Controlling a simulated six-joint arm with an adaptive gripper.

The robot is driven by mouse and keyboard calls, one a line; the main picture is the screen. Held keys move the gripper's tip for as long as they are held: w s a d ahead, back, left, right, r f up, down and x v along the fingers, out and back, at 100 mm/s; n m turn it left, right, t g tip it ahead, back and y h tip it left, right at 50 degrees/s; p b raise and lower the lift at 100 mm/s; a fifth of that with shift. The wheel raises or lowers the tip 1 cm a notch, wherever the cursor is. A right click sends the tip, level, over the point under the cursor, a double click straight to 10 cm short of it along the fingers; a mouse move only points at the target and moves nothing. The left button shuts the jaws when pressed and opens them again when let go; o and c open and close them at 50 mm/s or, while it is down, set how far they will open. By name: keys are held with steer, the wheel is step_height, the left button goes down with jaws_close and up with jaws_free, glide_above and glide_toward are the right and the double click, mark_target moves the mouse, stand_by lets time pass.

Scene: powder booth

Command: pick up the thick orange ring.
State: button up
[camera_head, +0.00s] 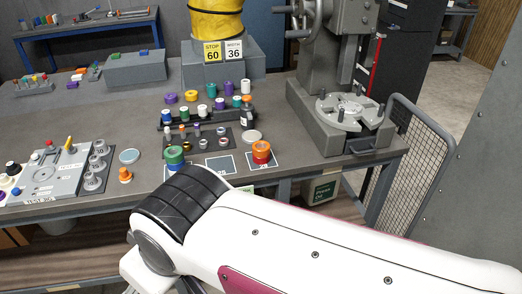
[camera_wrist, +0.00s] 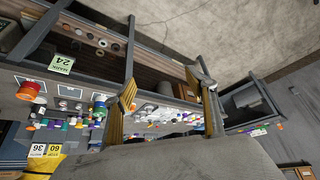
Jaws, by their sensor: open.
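A thick orange ring (camera_head: 262,145) sits on top of a red ring (camera_head: 261,157) at the front edge of the bench in the head view. In the wrist view an orange ring (camera_wrist: 33,86) shows small at the left edge, beside red. My gripper (camera_wrist: 166,95) is open and empty; its two fingers stand wide apart in the wrist view, well away from the ring. The head view shows my arm across the front but not the fingers.
A green ring stack (camera_head: 174,154) stands left of the orange one. Colored spools (camera_head: 228,88) and racks lie behind. A grey fixture (camera_head: 346,113) stands at the right, with a mesh guard (camera_head: 420,165) beside it. A labelled test jig (camera_head: 52,175) is at the left.

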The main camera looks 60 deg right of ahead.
mark_target(263, 151)
steer(key=shift+o, duration=0.5)
steer(key=shift+w, duration=0.1)
steer(key=w+d+f+m+t+h, duration=0.2)
steer(key=w+d+f+h, duration=0.1)
steer(key=w+d, duration=0.85)
steer(key=w+d+f+m+t+h, duration=0.25)
steer(key=w+d, duration=0.55)
steer(key=d, duration=0.7)
steer(key=s+d+f+h, duration=0.1)
steer(key=s+d+f, duration=0.1)
steer(key=d, duration=0.4)
steer(key=s+d+f+m+t+h, duration=0.1)
steer(key=d+f, duration=0.2)
steer(key=d, duration=0.3)
steer(key=s+d+f+m+t+h, duration=0.1)
steer(key=s+d+f+h, duration=0.1)
steer(key=d, duration=0.4)
steer(key=shift+s+f, duration=0.25)
steer(key=shift+s, duration=0.05)
steer(key=s+d, duration=0.1)
steer(key=s, duration=0.1)
steer(key=s+d+f+m+h, duration=0.2)
steer(key=s+d, duration=0.1)
steer(key=shift+s+f+h, duration=0.15)
steer(key=shift+s+h, duration=0.1)
steer(key=shift+s, duration=0.05)
steer(key=shift+s+d+m, duration=0.2)
steer(key=shift+s+m, duration=0.05)
steer(key=shift+s, duration=0.15)
